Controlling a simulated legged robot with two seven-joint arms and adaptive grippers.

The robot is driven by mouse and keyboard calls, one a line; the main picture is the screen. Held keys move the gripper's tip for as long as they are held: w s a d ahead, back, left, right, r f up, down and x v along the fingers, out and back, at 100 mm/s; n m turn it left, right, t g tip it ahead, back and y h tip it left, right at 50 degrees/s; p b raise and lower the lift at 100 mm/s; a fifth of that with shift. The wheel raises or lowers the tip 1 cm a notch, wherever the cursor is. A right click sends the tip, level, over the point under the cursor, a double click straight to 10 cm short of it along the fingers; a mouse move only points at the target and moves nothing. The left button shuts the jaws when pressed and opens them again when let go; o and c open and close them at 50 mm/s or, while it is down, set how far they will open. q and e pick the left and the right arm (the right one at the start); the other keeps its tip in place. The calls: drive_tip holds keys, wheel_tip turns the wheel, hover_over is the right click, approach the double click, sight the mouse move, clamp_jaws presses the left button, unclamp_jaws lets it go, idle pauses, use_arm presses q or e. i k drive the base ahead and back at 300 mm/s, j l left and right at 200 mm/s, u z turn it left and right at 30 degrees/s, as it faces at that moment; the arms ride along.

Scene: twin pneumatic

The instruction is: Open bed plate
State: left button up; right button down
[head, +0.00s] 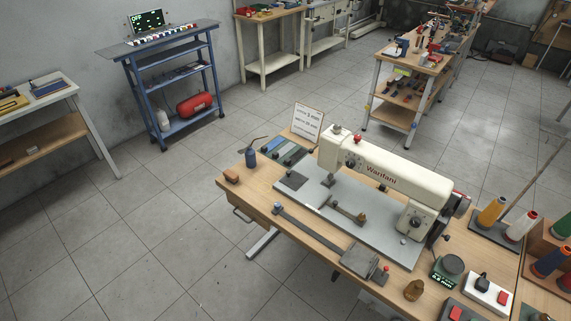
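A cream sewing machine (380,175) with red lettering stands on a wooden table in the lower right of the head view. Its flat grey bed (375,242) lies under the arm. A small dark square plate (294,180) lies flat at the bed's left end, left of the needle head (329,180). I cannot tell which part is the bed plate or whether it is open. A long dark bar (310,230) runs along the bed's front edge to a grey block (360,262). Neither of my grippers is in view.
A blue cart (170,85) stands at the upper left. The tiled floor left of the table is clear.

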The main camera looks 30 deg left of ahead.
sight(294, 180)
drive_tip(key=u, duration=1)
